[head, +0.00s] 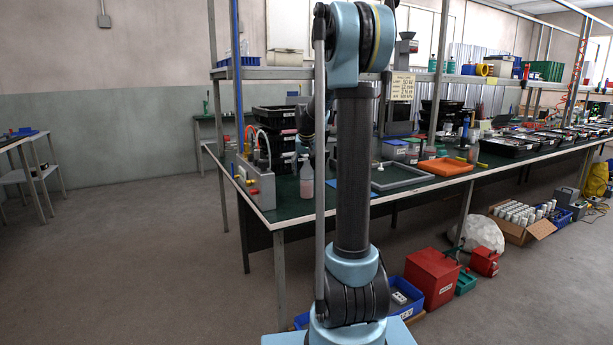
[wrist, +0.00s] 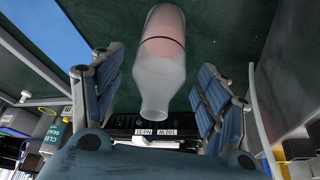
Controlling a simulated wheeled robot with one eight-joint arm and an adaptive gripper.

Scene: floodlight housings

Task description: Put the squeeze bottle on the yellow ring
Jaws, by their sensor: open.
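The squeeze bottle (head: 306,180) stands upright near the front edge of the dark green bench top, a translucent bottle with pinkish contents, just left of my arm in the head view. In the wrist view the bottle (wrist: 163,62) lies between the two blue finger pads of my gripper (wrist: 160,68). The gripper is open, with a gap visible on both sides of the bottle. In the head view my gripper is mostly hidden behind my arm.
A grey box with hoses (head: 258,182) stands left of the bottle at the bench corner. Black stacked crates (head: 277,120) stand behind. A grey frame tray (head: 405,177) and an orange tray (head: 446,167) lie to the right. An overhead shelf (head: 275,73) spans the bench.

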